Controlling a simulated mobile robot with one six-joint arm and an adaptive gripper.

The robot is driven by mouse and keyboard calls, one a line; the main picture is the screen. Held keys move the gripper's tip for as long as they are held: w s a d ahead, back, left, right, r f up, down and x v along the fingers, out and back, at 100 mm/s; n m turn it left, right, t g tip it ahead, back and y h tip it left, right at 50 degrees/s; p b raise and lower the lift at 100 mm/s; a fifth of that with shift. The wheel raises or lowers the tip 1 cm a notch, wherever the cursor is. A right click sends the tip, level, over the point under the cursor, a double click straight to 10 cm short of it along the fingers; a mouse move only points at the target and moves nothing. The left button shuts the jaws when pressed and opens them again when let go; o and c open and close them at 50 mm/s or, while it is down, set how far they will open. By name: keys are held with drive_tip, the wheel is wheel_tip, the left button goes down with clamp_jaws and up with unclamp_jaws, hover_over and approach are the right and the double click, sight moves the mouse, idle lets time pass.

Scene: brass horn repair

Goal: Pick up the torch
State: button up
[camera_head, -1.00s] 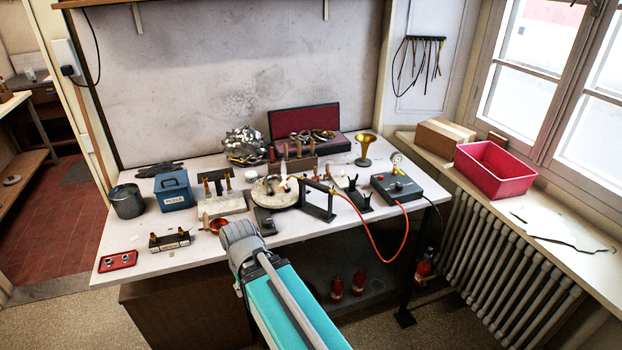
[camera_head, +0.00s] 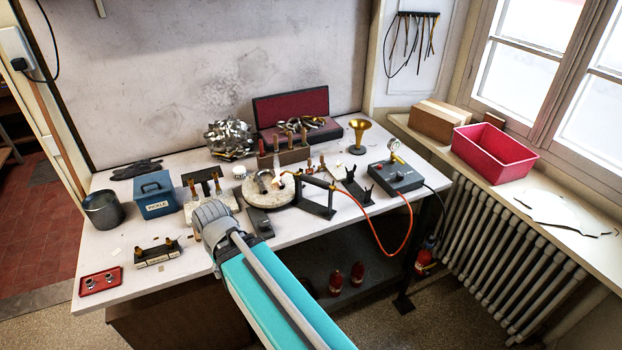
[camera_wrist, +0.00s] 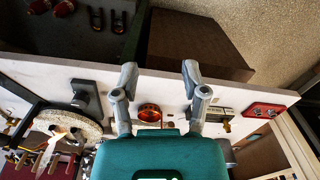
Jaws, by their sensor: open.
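The torch (camera_head: 318,184) rests on a dark stand (camera_head: 316,209) in the middle of the bench in the head view. An orange hose runs from its rear, and a pale flame shows at its tip over a round board (camera_head: 252,185). In the wrist view the flame and board (camera_wrist: 92,127) are at the lower left; the torch body is hard to make out there. My gripper (camera_wrist: 158,74) is open and empty above the bench's front edge, to the left of the torch in the head view. My arm hides its fingers in the head view.
A small copper dish (camera_wrist: 149,113) lies below my fingers. The orange hose (camera_head: 375,235) loops past the bench front to a dark gauge box (camera_head: 396,177). A blue box (camera_head: 155,196), a grey pot (camera_head: 103,210) and a red tray (camera_head: 101,282) stand at the left.

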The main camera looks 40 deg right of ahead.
drive_tip(key=o, duration=0.3)
drive_tip(key=shift+o, duration=0.2)
drive_tip(key=shift+w+d+r+m, duration=0.2)
drive_tip(key=shift+w+d+m, duration=0.15)
drive_tip(key=shift+w+m, duration=0.05)
drive_tip(key=w+d+r+m+t+p, duration=0.1)
drive_tip(key=w+d+r+m+p, duration=0.1)
drive_tip(key=w+d+m, duration=0.5)
drive_tip(key=w+d+r+m+t+p, duration=0.1)
drive_tip(key=w+d+r+m+p, duration=0.15)
drive_tip(key=d+m, duration=0.7)
drive_tip(key=d+r+m+t+p, duration=0.1)
drive_tip(key=d+r+m, duration=0.1)
drive_tip(key=d+m, duration=0.5)
drive_tip(key=d+r+m+t+p, duration=0.2)
drive_tip(key=d+m, duration=0.5)
drive_tip(key=d, duration=1.1)
drive_tip(key=shift+w+d+r, duration=0.15)
drive_tip(key=shift+w+r, duration=0.2)
drive_tip(key=shift+r, duration=0.1)
drive_tip(key=shift+f, duration=0.15)
